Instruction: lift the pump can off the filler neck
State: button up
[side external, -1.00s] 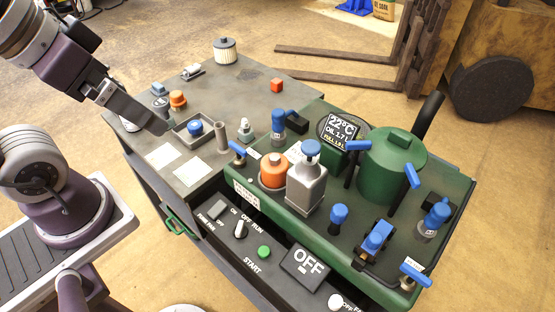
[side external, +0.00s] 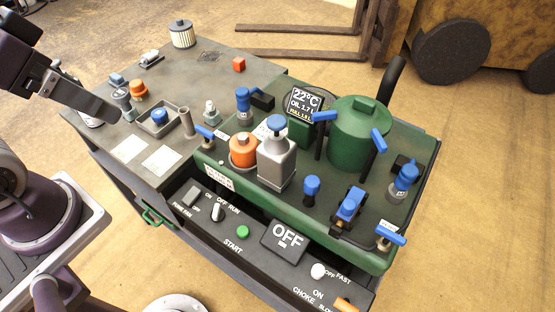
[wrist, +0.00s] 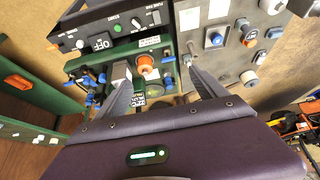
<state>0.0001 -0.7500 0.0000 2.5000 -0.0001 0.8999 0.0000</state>
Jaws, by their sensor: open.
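The pump can, a grey square-sided can with a blue round top (side external: 277,160), stands upright on the green machine deck beside an orange-capped container. The filler neck cannot be made out; the can's body hides what is under it. My gripper (side external: 116,114) is up at the left, over the grey bench and well apart from the can. In the wrist view my gripper (wrist: 160,72) has its two fingers spread with nothing held between them. There the can (wrist: 122,73) shows partly behind the left fingertip, and the orange cap (wrist: 146,62) lies between the fingers.
A green tank (side external: 358,135) and several blue-handled valves stand right of the can. The control panel (side external: 283,240) runs along the front. The grey bench (side external: 215,75) holds small parts, with clear patches between them.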

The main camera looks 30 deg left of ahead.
notch_tip(320, 180, up, 4)
jog(key=r+n+g+h, duration=0.1)
jog(key=n+g+h, duration=0.5)
jog(key=n+h, duration=1)
send_over(268, 139)
jog(key=w+a, duration=0.1)
jog(key=a, duration=0.5)
jog(key=n+y, duration=0.2)
jog(key=f, duration=2.2)
jog(key=shift+s+d+f, duration=0.15)
jog(key=shift+s+d, duration=0.05)
jog(key=shift+d, duration=0.15)
jog(key=x, duration=0.4)
jog(key=r+x, duration=0.1)
jog(key=x, duration=0.2)
jog(key=shift+w+d, duration=0.1)
jog(key=shift+d, duration=0.05)
grip_shut()
